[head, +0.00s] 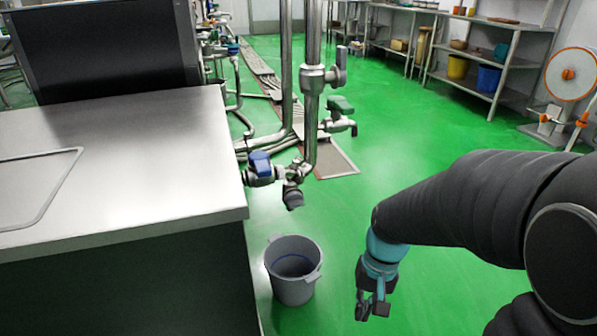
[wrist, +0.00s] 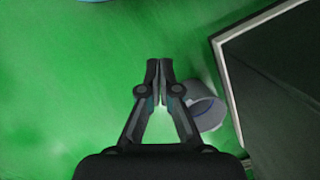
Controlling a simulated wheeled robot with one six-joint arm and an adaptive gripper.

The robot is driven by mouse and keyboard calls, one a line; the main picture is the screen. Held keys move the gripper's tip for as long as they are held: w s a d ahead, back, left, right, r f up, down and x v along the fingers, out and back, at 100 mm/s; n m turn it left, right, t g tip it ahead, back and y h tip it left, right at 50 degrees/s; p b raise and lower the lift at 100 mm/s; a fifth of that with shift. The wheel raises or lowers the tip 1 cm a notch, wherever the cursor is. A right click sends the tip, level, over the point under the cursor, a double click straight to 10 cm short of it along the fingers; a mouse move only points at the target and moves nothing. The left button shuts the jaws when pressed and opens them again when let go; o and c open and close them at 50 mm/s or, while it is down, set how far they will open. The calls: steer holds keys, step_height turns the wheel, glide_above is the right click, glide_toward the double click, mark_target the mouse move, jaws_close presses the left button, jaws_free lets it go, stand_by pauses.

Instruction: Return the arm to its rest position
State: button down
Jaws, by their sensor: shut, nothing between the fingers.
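My gripper (head: 372,306) hangs low over the green floor on the right side of the head view, pointing down. In the wrist view my gripper (wrist: 160,66) has its two fingertips together with nothing between them. My arm, in a dark sleeve, reaches in from the right edge of the head view. The grey bucket (head: 292,270) stands on the floor to the left of my gripper, apart from it. The bucket also shows in the wrist view (wrist: 208,112), partly hidden behind the right finger.
A steel table (head: 120,160) fills the left. Shelves (head: 480,55) and a round white fan-like object (head: 571,74) are at the back right. Green floor between is clear.

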steer(key=s+d+r+t, duration=0.1)
steer(key=s+r+t, duration=0.2)
steer(key=r, duration=0.5)
steer(key=s+d+r+n+t+h+p, duration=0.1)
steer(key=s+r+t, duration=0.2)
steer(key=r, duration=0.6)
steer(key=shift+s+d+r+n+t+h, duration=0.25)
steer(key=shift+s+n+t+h, duration=0.1)
steer(key=shift+t, duration=0.35)
steer(key=shift+f, duration=0.1)
